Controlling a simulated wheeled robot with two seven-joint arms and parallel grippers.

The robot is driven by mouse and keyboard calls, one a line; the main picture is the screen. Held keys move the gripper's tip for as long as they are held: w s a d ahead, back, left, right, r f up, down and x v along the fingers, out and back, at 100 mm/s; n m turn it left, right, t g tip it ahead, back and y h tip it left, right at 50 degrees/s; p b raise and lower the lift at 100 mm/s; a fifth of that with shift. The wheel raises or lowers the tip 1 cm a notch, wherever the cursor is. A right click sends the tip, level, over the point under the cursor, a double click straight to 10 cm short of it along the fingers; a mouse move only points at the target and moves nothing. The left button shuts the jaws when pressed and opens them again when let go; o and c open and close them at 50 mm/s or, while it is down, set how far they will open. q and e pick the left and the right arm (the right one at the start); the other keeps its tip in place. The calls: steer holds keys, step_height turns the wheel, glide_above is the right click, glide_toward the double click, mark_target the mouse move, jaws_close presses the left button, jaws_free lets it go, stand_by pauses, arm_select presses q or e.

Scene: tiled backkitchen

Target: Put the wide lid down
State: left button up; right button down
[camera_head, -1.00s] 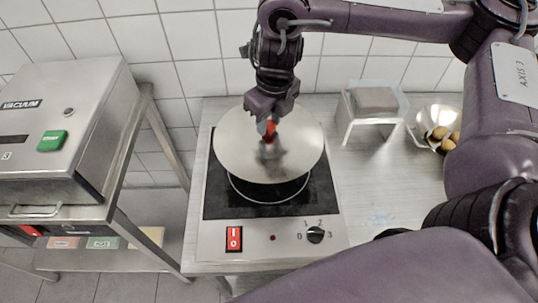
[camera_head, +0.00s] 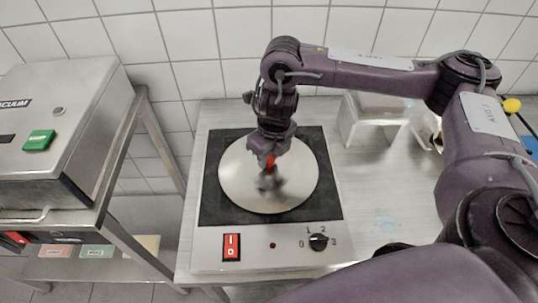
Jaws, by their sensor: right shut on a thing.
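The wide lid (camera_head: 246,186) is a round, shiny steel disc. It is level over the black hob plate (camera_head: 218,216). I cannot tell whether it touches the hob or hangs just above it. My right gripper (camera_head: 269,166) comes down from above and is shut on the red knob at the lid's middle. The knob is partly hidden by the fingers. The hob's ring is hidden under the lid. My left gripper is not in view.
The hob has a red switch (camera_head: 231,247) and a black dial (camera_head: 318,242) at its front. A clear stand (camera_head: 366,123) is at the back right. A steel vacuum machine (camera_head: 70,125) stands on a rack at the left. The counter right of the hob is mostly clear.

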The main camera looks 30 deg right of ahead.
mark_target(272, 162)
steer(key=shift+f, duration=0.15)
steer(key=c, duration=1.1)
jaws_free()
steer(key=shift+o, duration=0.2)
steer(key=shift+r, duration=0.6)
step_height(272, 162, up, 11)
steer(key=s+p, duration=0.1)
steer(key=p, duration=0.3)
steer(key=shift+s+d, duration=0.15)
steer(key=shift+s, duration=0.1)
